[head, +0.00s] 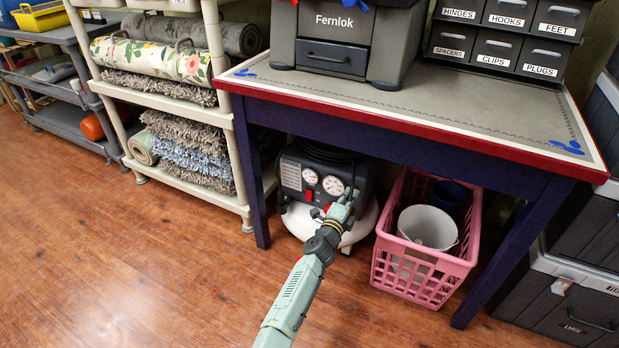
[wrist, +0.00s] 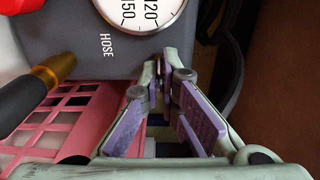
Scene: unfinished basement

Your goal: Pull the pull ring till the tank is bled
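The air compressor stands under the table, with a dark panel (head: 292,172) carrying two round gauges and a white tank (head: 298,222) below it. My gripper (head: 350,192) is at the right side of that panel. In the wrist view my gripper (wrist: 159,72) has its fingertips almost together, with a thin, brownish metal piece between them, which looks like the pull ring (wrist: 158,66). The piece is mostly hidden by the fingertips. Beside it are the grey panel marked HOSE (wrist: 85,50) and part of a gauge (wrist: 140,14). The pull ring cannot be made out in the head view.
A pink crate (head: 447,263) with a white bucket (head: 427,225) stands close right of the compressor. The table leg (head: 251,180) is close on its left, and the tabletop (head: 450,105) overhangs it. A brass hose fitting (wrist: 52,70) is near my fingers. The floor in front is clear.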

